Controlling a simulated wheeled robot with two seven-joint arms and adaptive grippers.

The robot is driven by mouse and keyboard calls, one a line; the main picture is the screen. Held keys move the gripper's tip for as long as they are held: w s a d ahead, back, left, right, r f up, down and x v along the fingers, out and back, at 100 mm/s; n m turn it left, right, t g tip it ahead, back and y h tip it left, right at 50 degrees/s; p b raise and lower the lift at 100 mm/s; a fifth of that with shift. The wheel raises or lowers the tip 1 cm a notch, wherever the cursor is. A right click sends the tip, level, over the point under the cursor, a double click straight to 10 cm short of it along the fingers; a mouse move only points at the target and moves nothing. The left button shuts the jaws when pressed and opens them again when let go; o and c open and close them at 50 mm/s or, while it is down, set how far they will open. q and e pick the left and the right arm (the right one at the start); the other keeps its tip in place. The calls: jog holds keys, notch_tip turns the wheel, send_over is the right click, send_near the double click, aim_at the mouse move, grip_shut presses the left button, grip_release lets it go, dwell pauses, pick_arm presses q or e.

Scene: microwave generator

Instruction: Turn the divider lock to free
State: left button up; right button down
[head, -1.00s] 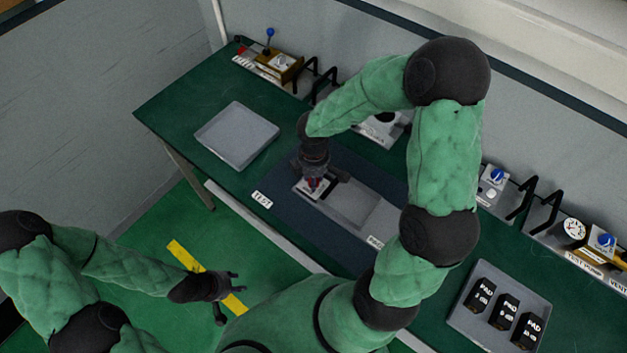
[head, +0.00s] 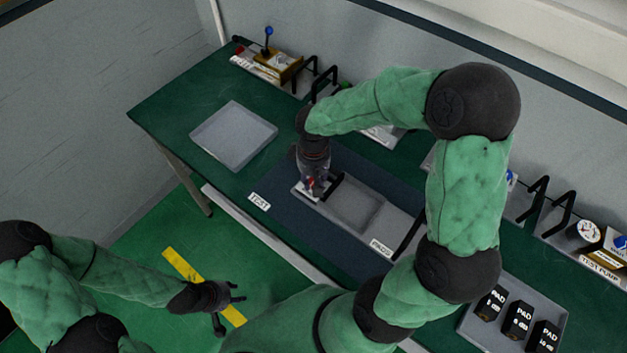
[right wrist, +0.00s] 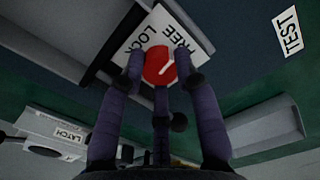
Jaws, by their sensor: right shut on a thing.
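The divider lock is a red knob (right wrist: 160,66) with a white pointer line, on a white plate (right wrist: 199,38) lettered FREE and LOCK. In the right wrist view the line slants to the upper right, on the FREE side of the plate. My right gripper (right wrist: 158,68) is shut on the knob, its fingers around it. In the head view my right gripper (head: 314,192) stands over the left end of the grey fixture (head: 356,204) and mostly hides the knob. My left gripper (head: 231,305) is open and empty, over the floor in front of the bench.
An empty grey tray (head: 234,135) lies left on the green bench. A tray (head: 467,325) with black pads (head: 517,318) is at the right. Units with black handles (head: 557,213) line the back. A LATCH unit (right wrist: 50,125) shows in the right wrist view.

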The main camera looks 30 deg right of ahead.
aim_at(313, 181)
jog(key=shift+m+b, duration=0.3)
jog(key=shift+m, duration=0.6)
jog(key=c, duration=1.2)
grip_release()
notch_tip(313, 181, up, 12)
jog(key=shift+r, duration=0.1)
